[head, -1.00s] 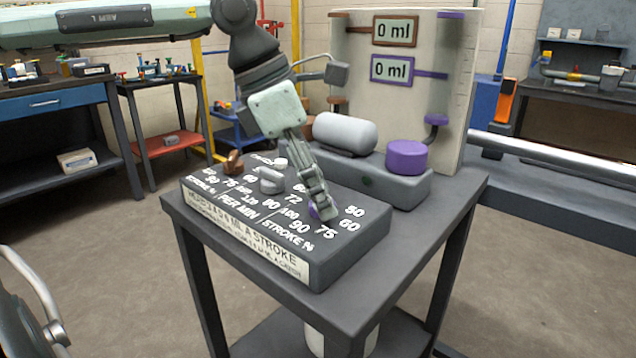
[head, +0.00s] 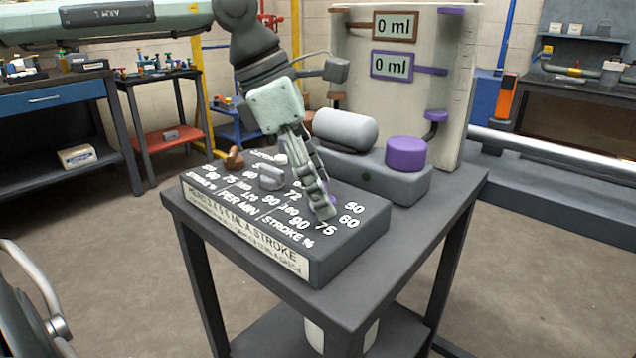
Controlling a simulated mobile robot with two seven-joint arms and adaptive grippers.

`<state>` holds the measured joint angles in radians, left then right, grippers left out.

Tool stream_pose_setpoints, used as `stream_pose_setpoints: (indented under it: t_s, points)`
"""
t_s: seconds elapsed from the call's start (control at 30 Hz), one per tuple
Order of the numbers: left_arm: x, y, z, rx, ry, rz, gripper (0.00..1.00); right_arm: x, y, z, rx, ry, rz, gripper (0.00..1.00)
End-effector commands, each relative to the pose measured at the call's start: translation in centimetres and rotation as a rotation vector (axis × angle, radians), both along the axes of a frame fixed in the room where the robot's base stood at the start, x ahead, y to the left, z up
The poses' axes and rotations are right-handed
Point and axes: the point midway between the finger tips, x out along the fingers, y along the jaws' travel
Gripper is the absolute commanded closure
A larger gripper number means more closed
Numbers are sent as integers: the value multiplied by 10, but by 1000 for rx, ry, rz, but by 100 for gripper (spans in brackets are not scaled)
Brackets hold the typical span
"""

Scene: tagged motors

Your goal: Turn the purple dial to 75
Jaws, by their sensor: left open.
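The purple dial (head: 329,193) is on the right part of the dark control box (head: 330,262), among white numbers including 50, 60, 75 and 90. Only a thin purple sliver of it shows; my left gripper covers the rest, so its pointer and reading are hidden. My left gripper (head: 322,204) reaches down from above, open, with its fingers at the dial. I cannot tell whether they touch it. My right gripper is out of view.
A grey knob (head: 271,177) and a brown dial (head: 235,158) share the box. Behind stand a grey cylinder (head: 345,131), a purple cap (head: 406,153) and a panel (head: 350,90) with two 0 ml displays. The table (head: 440,212) is bare at the right.

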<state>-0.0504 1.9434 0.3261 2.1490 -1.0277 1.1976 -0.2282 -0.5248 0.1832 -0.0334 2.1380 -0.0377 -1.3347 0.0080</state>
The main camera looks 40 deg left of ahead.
Motion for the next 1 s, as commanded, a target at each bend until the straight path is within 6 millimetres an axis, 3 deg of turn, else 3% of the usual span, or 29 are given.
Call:
stream_pose_setpoints:
  t_s: [0.27,0.7,1.0]
  points:
    - [-1,2,7,0,-1,1,33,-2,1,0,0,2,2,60]
    - [-22,27,86,0,-5,2,33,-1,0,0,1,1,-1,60]
    - [-30,35,110,1,1,1,33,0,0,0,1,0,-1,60]
